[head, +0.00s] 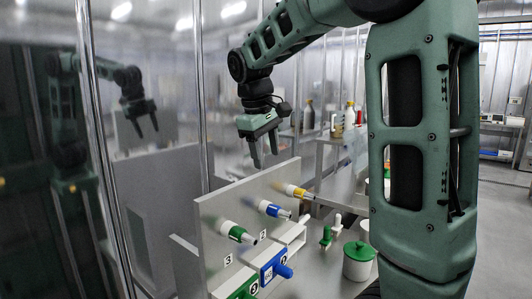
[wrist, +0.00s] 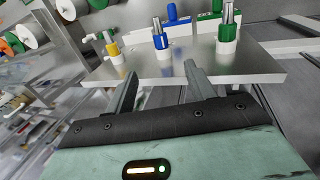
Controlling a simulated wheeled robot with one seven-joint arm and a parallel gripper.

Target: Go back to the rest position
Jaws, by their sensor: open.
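My gripper (head: 264,158) is open and empty, with its fingers pointing down above the top edge of a grey upright panel (head: 222,222). In the wrist view my gripper (wrist: 161,72) shows both fingers apart with nothing between them, the panel's edge just beyond. Three white-bodied nozzles stick out of the panel: one with a yellow band (head: 291,190), one with a blue band (head: 268,208) and one with a green band (head: 236,233). They also show in the wrist view as yellow (wrist: 113,48), blue (wrist: 161,42) and green (wrist: 227,36). No finger touches them.
Below the panel are a blue block (head: 272,267) and a green block (head: 243,290). A white jar with a green lid (head: 358,262) stands at the right. Bottles (head: 309,115) stand farther back. A glass wall at the left mirrors my arm.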

